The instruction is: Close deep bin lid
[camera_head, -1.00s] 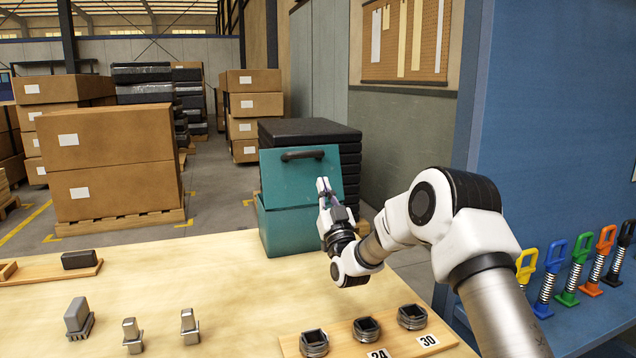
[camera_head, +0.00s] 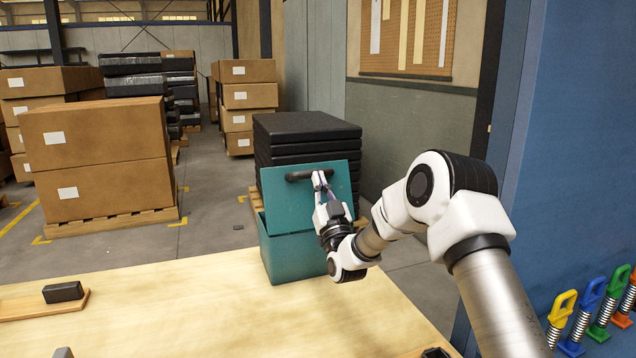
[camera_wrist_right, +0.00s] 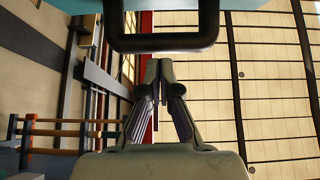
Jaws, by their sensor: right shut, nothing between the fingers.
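The deep bin (camera_head: 290,262) is a teal box at the far edge of the wooden table. Its teal lid (camera_head: 285,205) stands raised and tilted, with its face and black bar handle (camera_head: 298,176) towards me. My right gripper (camera_head: 319,178) is shut and empty, with its fingertips in front of the handle's right part. In the right wrist view, the black handle (camera_wrist_right: 165,42) crosses the top, just beyond the closed fingertips (camera_wrist_right: 159,66). I cannot tell whether they touch it. The bin's inside is hidden. My left gripper is not in view.
The wooden table (camera_head: 220,310) is mostly bare, with a black block (camera_head: 62,292) on a board at left. A black stack (camera_head: 300,132) stands behind the bin. A blue panel (camera_head: 575,150) and several coloured spring-handled pieces (camera_head: 562,310) are at right.

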